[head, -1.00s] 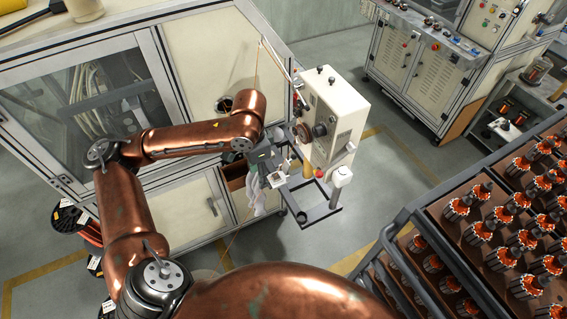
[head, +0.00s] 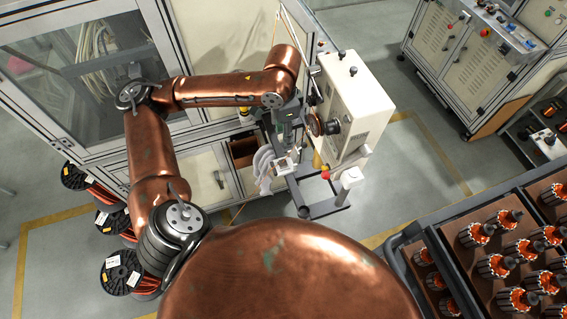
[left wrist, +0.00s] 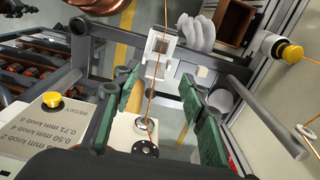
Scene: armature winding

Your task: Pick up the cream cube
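The cream cube (left wrist: 201,71) is a small block at the dark bar of the winding stand in the left wrist view, just beyond the fingertips and right of the white square bracket (left wrist: 159,55). I cannot make the cube out in the head view. My left gripper (left wrist: 160,105) is open, its two green-padded fingers apart with no cube between them. In the head view the left gripper (head: 283,128) hangs down beside the cream winding machine, partly hidden by its own arm. My right gripper is not in view.
The cream winding machine (head: 354,108) stands close right of the gripper. A thin copper wire (left wrist: 150,120) runs between the fingers in the wrist view. A grey glove (left wrist: 195,33) hangs near the bracket. A rack of armatures (head: 397,240) is at the right; wire spools (head: 122,272) stand at the left.

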